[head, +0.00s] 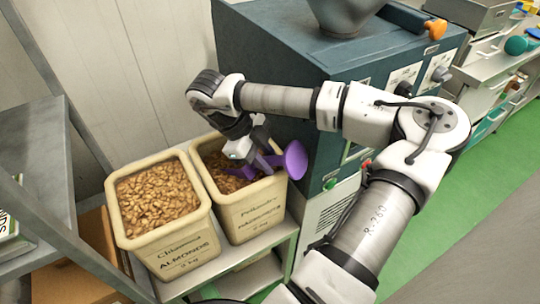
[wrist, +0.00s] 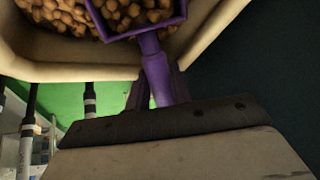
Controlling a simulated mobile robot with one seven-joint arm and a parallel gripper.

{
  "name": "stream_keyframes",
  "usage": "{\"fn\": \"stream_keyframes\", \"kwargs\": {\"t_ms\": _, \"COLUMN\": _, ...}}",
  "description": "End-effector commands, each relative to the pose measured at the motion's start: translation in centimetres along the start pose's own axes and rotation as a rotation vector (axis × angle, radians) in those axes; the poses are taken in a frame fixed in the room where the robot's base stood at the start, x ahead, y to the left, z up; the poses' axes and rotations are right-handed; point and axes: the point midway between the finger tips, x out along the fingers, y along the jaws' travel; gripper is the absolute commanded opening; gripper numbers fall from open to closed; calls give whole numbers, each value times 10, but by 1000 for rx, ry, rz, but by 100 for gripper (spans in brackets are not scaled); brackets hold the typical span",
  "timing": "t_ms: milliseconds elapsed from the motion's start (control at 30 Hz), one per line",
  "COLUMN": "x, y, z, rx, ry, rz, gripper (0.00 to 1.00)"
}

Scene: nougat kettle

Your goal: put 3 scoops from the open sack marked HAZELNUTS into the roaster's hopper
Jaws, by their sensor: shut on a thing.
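My gripper (head: 258,150) is shut on the handle of a purple scoop (head: 243,172), over the right cream container (head: 250,215). That container is open, holds round brown nuts and has a small label that looks like HAZELNUTS. In the wrist view the scoop's handle (wrist: 154,75) runs up from my gripper to a square purple rim. Round nuts show inside that rim; I cannot tell whether they lie in the scoop or beyond it. The roaster (head: 280,40) is a dark teal cabinet behind, with a grey hopper (head: 345,15) on top, cut off by the frame.
A second cream container (head: 165,215) marked ALMONDS stands close on the left. Both stand on a metal shelf (head: 270,255). A metal rack (head: 38,160) is at the far left. My arm crosses in front of the roaster. Green floor (head: 445,200) is clear at right.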

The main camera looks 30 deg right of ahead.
Motion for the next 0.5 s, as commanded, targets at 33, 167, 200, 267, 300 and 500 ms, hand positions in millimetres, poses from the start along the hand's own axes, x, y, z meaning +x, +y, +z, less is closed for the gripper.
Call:
{"fn": "stream_keyframes", "kwargs": {"t_ms": 33, "x": 7, "y": 2, "z": 4, "rx": 10, "ry": -42, "rz": 6, "gripper": 0}}
{"fn": "stream_keyframes", "kwargs": {"t_ms": 167, "x": 18, "y": 4, "z": 14, "rx": 27, "ry": -126, "rz": 7, "gripper": 0}}
{"fn": "stream_keyframes", "kwargs": {"t_ms": 200, "x": 21, "y": 5, "z": 14, "rx": 31, "ry": -145, "rz": 7, "gripper": 0}}
{"fn": "stream_keyframes", "kwargs": {"t_ms": 267, "x": 24, "y": 6, "z": 16, "rx": 36, "ry": -176, "rz": 8, "gripper": 0}}
{"fn": "stream_keyframes", "kwargs": {"t_ms": 300, "x": 25, "y": 6, "z": 17, "rx": 41, "ry": -197, "rz": 9, "gripper": 0}}
{"fn": "stream_keyframes", "kwargs": {"t_ms": 500, "x": 22, "y": 7, "z": 9, "rx": 61, "ry": -299, "rz": 11, "gripper": 0}}
